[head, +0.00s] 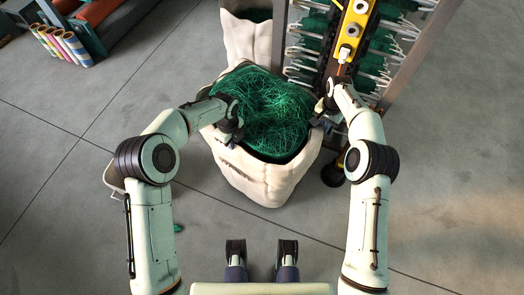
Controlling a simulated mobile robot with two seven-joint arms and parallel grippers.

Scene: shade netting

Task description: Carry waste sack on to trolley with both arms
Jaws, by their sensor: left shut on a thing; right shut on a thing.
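The waste sack (262,183) is a cream fabric sack, open at the top and full of tangled green netting strands (268,108). It stands in the middle of the head view, in front of my body. My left gripper (236,130) is shut on the left part of the sack's rim. My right gripper (322,122) is shut on the right part of the rim. The fingertips are partly hidden by the wrists and the sack's edge. I cannot tell whether the sack's base touches the floor. I cannot clearly make out the trolley.
A second cream sack (249,38) stands right behind. A rack (400,60) with green rows and a yellow panel (352,32) stands at the back right, with a black caster (333,174) near the sack. Floor on the right is clear.

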